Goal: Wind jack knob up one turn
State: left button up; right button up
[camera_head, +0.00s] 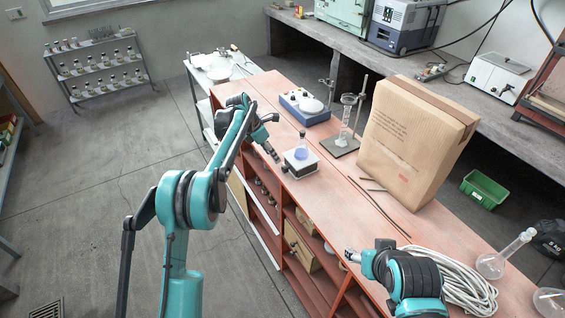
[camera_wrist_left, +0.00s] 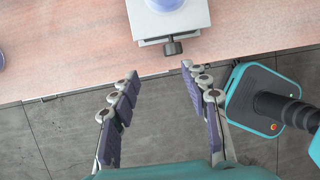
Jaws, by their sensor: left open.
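The lab jack (camera_head: 301,168) stands near the left edge of the red-brown bench, with a flask of blue liquid (camera_head: 301,153) on its top plate. My left gripper (camera_head: 277,159) is beside the jack on the knob side. In the left wrist view its fingers (camera_wrist_left: 160,72) are spread with nothing between them, and the knob is just beyond the tips. My right gripper (camera_head: 352,256) is at the bench's near side, small and partly turned away.
A large cardboard package (camera_head: 412,140), a stand with glassware (camera_head: 346,128) and a blue-white instrument (camera_head: 304,107) stand behind the jack. Thin rods (camera_head: 377,205) lie on the bench. Coiled white hose (camera_head: 462,286) and a clear flask (camera_head: 496,262) are at the near right.

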aim_at(283, 167)
pick_arm(q)
jog(key=shift+g, duration=0.3)
jog(key=x, duration=0.2)
jog(key=d+b+x, duration=0.1)
jog(key=x, duration=0.2)
jog(key=s+b+x, duration=0.1)
jog(key=x, duration=0.1)
jog(key=shift+d, duration=0.35)
grip_shut()
